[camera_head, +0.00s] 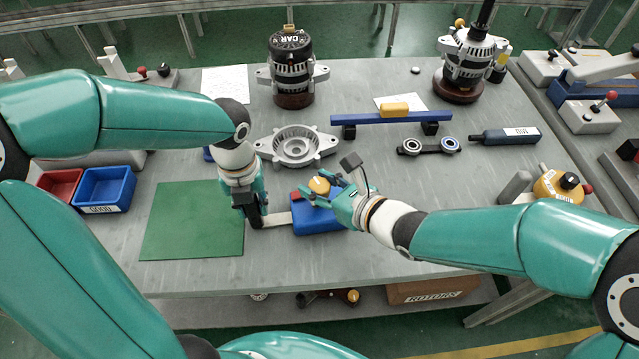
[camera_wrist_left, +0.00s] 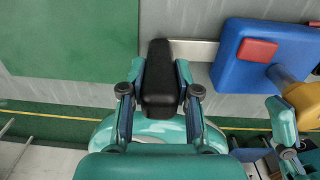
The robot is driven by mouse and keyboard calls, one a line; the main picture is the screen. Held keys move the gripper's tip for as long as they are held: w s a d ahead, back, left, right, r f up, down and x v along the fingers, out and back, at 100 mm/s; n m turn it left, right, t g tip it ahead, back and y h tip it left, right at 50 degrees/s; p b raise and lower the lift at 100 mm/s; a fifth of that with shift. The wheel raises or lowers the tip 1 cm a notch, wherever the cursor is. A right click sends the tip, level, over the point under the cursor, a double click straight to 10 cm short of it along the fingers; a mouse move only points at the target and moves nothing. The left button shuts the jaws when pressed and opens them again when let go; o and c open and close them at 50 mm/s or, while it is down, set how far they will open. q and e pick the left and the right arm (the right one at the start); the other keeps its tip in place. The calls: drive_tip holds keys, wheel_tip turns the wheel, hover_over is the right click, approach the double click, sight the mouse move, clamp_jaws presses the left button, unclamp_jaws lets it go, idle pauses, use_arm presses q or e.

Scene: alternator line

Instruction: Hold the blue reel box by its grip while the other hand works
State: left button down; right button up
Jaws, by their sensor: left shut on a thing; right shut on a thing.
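The blue reel box (camera_head: 318,222) stands near the table's front edge, with a red patch (camera_wrist_left: 257,50) on it and a yellow knob (camera_head: 318,185) on a grey shaft. A flat metal bar (camera_head: 277,219) runs left from the box to its black grip (camera_wrist_left: 160,80). My left gripper (camera_head: 253,212) is shut on the black grip, with a finger on each side in the left wrist view. My right gripper (camera_head: 328,190) is at the yellow knob and shut on it; its fingers partly hide the knob and the box's top.
A green mat (camera_head: 195,235) lies to the left, beside blue (camera_head: 104,190) and red (camera_head: 58,184) bins. A grey housing (camera_head: 296,146), a blue rail (camera_head: 385,118) and a link with bearings (camera_head: 428,146) lie behind the box.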

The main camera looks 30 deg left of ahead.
drive_tip(key=o, duration=1.2)
drive_tip(key=shift+c, duration=0.2)
drive_tip(key=v, duration=1.2)
